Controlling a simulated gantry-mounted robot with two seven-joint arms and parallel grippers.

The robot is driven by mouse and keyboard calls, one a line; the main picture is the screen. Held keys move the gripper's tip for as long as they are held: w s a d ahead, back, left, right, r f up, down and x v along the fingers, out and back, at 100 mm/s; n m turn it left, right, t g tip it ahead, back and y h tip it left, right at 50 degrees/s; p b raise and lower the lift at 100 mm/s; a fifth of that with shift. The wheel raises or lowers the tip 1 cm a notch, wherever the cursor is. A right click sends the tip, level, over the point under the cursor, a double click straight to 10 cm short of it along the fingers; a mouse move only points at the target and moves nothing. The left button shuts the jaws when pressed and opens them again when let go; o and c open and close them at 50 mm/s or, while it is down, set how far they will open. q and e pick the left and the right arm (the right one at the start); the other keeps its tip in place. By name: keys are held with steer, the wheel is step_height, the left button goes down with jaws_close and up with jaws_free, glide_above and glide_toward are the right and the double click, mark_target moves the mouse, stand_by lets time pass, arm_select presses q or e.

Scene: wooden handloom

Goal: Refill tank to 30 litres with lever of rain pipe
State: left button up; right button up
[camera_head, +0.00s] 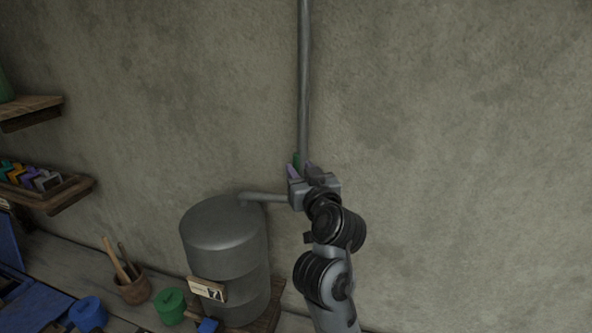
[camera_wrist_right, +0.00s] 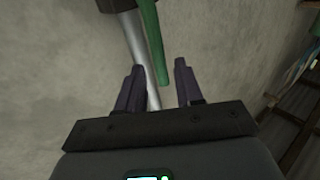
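The grey metal tank (camera_head: 221,245) stands on a wooden base at lower centre in the head view. A small plate (camera_head: 203,289) on its front bears a mark like a 7; I cannot read a litre value. The grey rain pipe (camera_head: 305,80) runs down the wall, and a side pipe (camera_head: 268,197) meets the tank top. The green lever (camera_wrist_right: 149,40) hangs in front of the pipe in the right wrist view. My right gripper (camera_wrist_right: 161,68) is open, with the lever's lower end between its fingertips, apparently without a grip. My left gripper is not in view.
Wooden shelves (camera_head: 50,202) with coloured items are on the left wall. A wooden cup of tools (camera_head: 133,289), a green pot (camera_head: 170,306) and a blue pot (camera_head: 88,314) stand left of the tank. The wall right of my arm is clear.

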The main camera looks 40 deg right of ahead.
mark_target(297, 167)
steer(key=shift+x, duration=1.75)
jaws_close()
